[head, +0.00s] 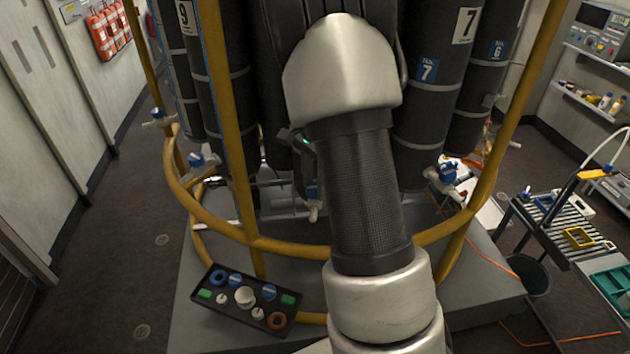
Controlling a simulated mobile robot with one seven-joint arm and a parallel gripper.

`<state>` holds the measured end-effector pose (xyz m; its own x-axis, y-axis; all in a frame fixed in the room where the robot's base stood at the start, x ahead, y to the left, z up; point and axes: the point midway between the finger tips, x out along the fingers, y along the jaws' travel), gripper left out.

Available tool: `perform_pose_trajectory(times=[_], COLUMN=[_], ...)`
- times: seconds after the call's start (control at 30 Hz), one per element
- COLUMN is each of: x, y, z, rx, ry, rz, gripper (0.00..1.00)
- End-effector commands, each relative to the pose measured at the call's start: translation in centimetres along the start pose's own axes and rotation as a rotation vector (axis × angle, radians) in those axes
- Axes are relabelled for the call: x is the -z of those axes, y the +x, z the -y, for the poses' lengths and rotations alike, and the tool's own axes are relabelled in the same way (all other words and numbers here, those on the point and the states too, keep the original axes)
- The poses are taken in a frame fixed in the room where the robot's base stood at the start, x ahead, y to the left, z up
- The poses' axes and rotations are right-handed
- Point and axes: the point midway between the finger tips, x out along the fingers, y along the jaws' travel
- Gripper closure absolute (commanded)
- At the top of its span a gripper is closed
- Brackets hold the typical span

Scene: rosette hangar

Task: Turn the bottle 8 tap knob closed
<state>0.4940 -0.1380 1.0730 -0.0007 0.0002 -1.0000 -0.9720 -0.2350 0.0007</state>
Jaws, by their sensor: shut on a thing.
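Bottle 8 is the dark cylinder (284,50) between the bottles marked 9 and 7. My arm covers most of it, and its number is hidden. Its tap (313,212) has a blue knob (312,191) and a pale spout low at the bottle's foot, just left of my arm. My gripper (311,182), dark with a small green light above, reaches down to this knob and is shut on it. The fingertips are mostly hidden, and the knob's exact turn is hard to tell.
A yellow ring rail (290,248) with uprights surrounds the bottles. Neighbouring taps with blue knobs stand left (203,160) and right (446,174). A black parts tray (222,311) lies in front on the grey plinth (195,335). A roller bench (560,254) stands right; the left floor is clear.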

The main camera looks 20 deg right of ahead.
Motion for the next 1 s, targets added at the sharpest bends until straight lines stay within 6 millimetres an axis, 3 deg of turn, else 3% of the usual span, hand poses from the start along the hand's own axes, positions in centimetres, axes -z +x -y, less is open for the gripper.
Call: perform_pose_trajectory(times=[0.7,0.73,0.8,0.83,1.0], x=[0.10,0.10,0.09,0.09,0.05], y=[-0.13,-0.13,-0.12,-0.11,-0.06], z=[0.11,0.11,0.10,0.09,0.05], rx=[0.004,0.004,0.003,0.003,0.002], ry=[0.074,0.074,0.074,0.074,0.073], rz=[-0.003,-0.003,-0.002,-0.002,-0.001], gripper=[0.89,0.63,0.51,0.47,0.47])
